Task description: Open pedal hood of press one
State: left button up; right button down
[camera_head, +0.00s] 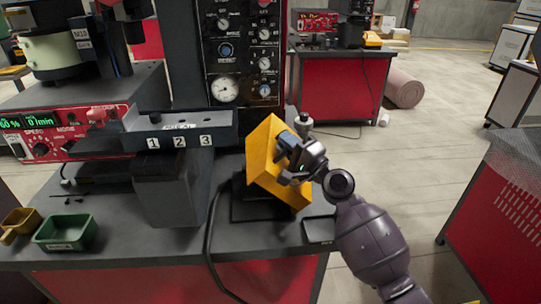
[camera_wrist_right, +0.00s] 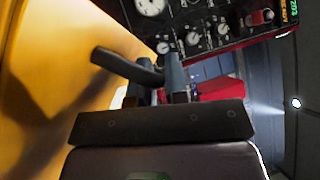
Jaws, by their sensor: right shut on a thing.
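The yellow pedal hood (camera_head: 263,150) stands at the right part of the bench, in front of the black press panel, and is tilted. Its yellow side (camera_wrist_right: 60,75) fills the left of the right wrist view. My right gripper (camera_head: 290,158) is at the hood's right side, shut on its dark handle (camera_wrist_right: 122,66), which shows between the fingers in the wrist view. A dark base (camera_head: 258,210) shows beneath the raised hood; the pedal itself cannot be made out. My left gripper is not in view.
The press panel (camera_head: 239,45) with gauges rises behind the hood. A dark block marked 1 2 3 (camera_head: 180,140) stands to its left. A green bin (camera_head: 66,232) and a yellow bin (camera_head: 20,224) sit at the left. A black cable hangs over the bench front. Open floor lies right.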

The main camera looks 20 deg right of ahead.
pick_arm(q)
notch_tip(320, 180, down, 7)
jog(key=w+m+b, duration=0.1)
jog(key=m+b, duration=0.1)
jog(key=b, duration=1)
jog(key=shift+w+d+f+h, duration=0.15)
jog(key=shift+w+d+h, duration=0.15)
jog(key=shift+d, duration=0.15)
pick_arm(e)
jog(key=s+d+f+m+t+h, duration=0.2)
jog(key=d+m+h, duration=0.1)
jog(key=d+m, duration=0.2)
jog(key=s+d+f+m+t+h, duration=0.2)
jog(key=d+m+t, duration=0.1)
jog(key=d+m, duration=0.3)
jog(key=d, duration=0.2)
jog(key=shift+d+f+h, duration=0.25)
jog(key=shift+d+h, duration=0.1)
jog(key=shift+h, duration=0.05)
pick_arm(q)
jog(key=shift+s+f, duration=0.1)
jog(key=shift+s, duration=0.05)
